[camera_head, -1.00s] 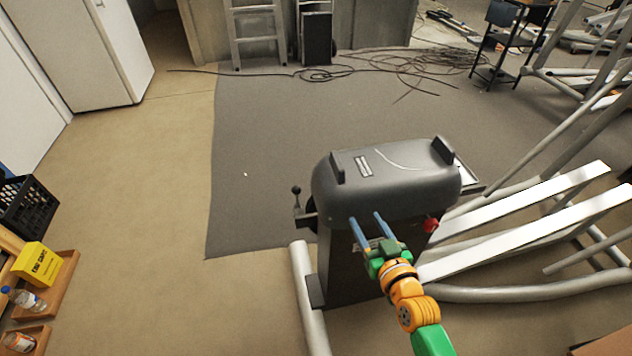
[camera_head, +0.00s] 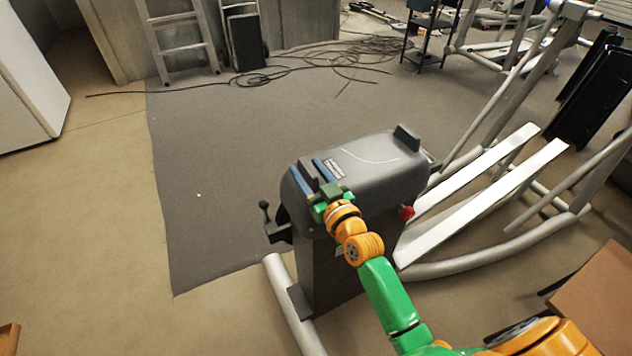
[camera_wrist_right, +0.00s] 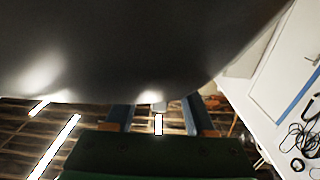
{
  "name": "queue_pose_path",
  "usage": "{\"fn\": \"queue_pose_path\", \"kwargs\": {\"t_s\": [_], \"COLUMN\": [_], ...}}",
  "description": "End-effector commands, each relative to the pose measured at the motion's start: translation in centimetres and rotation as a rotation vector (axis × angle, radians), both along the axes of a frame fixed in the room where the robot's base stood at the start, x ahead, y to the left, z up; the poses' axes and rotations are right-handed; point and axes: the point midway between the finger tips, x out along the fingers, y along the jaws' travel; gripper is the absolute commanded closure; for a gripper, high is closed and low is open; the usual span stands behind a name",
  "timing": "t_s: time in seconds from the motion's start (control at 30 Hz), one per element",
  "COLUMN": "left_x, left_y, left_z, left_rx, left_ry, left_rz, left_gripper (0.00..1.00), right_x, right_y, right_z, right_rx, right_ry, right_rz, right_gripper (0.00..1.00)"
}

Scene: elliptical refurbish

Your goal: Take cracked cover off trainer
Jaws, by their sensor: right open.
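The dark grey cover (camera_head: 385,172) sits on top of the trainer's dark body (camera_head: 335,270). A pale curved crack line and a small label show on its top. One raised tab (camera_head: 407,138) stands at its right end; another is partly hidden at the left end by my right gripper (camera_head: 315,170). That gripper is open, its blue fingers reaching over the cover's left end, seemingly either side of the tab; contact cannot be told. In the right wrist view the cover (camera_wrist_right: 120,45) fills the top, with the open fingers (camera_wrist_right: 157,118) below it. My left gripper is out of view.
A red knob (camera_head: 407,212) is on the trainer's right side and a black lever (camera_head: 266,212) on its left. White rails (camera_head: 480,200) run off to the right. A brown box (camera_head: 600,300) is at lower right.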

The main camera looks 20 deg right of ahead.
Motion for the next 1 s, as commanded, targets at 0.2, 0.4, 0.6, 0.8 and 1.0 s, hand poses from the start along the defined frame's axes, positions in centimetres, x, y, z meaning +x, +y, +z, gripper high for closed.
{"fn": "queue_pose_path", "kwargs": {"t_s": [0.2,0.4,0.6,0.8,1.0], "left_x": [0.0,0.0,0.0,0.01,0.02], "left_y": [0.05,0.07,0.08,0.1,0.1], "left_z": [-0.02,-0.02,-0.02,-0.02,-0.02], "left_rx": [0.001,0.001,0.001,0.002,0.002], "left_ry": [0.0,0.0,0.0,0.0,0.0], "left_rz": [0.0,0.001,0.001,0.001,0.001], "left_gripper": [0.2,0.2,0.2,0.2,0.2], "right_x": [0.27,0.25,0.24,0.24,0.24], "right_y": [0.04,0.03,0.03,0.03,0.03], "right_z": [-0.01,-0.01,-0.02,-0.02,-0.03], "right_rx": [0.0,0.0,0.0,0.0,0.0], "right_ry": [0.001,0.001,0.001,0.001,0.001], "right_rz": [0.0,0.0,0.0,0.0,0.0], "right_gripper": [0.45,0.85,1.0,1.0,1.0]}}
